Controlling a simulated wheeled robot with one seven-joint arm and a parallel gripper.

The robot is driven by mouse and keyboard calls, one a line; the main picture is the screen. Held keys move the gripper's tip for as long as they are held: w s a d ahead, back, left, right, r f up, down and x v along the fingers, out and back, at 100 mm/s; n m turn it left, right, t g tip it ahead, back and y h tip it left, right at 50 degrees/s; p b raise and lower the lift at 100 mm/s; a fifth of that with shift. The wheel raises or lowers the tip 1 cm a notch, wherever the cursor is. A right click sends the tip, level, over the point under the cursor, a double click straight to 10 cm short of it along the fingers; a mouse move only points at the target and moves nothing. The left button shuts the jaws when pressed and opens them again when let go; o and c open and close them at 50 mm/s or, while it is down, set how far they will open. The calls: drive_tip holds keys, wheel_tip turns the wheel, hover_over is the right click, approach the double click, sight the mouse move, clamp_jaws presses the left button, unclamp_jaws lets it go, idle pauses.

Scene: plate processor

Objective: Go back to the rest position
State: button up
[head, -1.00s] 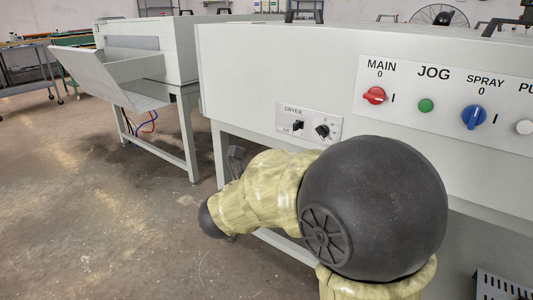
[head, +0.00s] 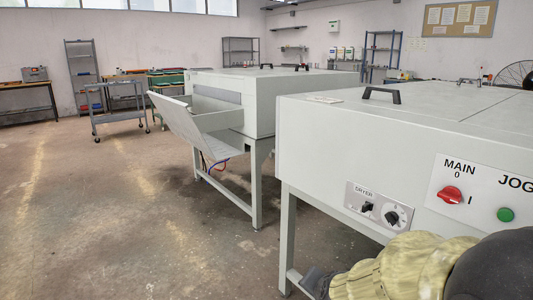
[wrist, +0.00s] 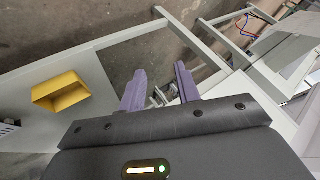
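My gripper (wrist: 160,90) shows in the wrist view with its two purple fingers spread apart and nothing between them. It hangs beside the lower frame of the plate processor, above the concrete floor. In the head view my arm is at the bottom right, in front of the plate processor (head: 330,135), and the gripper's fingers cannot be made out there. The processor's panel shows a red MAIN knob (head: 450,195), a green JOG button (head: 505,214) and a DRYER panel (head: 364,192) with two black knobs.
A second machine (head: 270,100) with a tilted tray (head: 190,125) stands further back. A grey cart (head: 118,115) and shelves stand near the far wall. The floor (head: 110,220) at left is clear. A yellow bin (wrist: 62,92) sits on a pale surface in the wrist view.

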drive_tip(key=s+d+f+n+g+p, duration=0.1)
drive_tip(key=s+d+n+g+p, duration=0.25)
drive_tip(key=s+n+g, duration=0.6)
wheel_tip(320, 180, up, 37)
drive_tip(key=s+m+t+p, duration=0.1)
drive_tip(key=s+t+p, duration=0.1)
drive_tip(key=p, duration=3.5)
drive_tip(key=shift+s+a+t+p, duration=0.2)
drive_tip(key=shift+t+p, duration=0.1)
drive_tip(key=shift+t, duration=0.45)
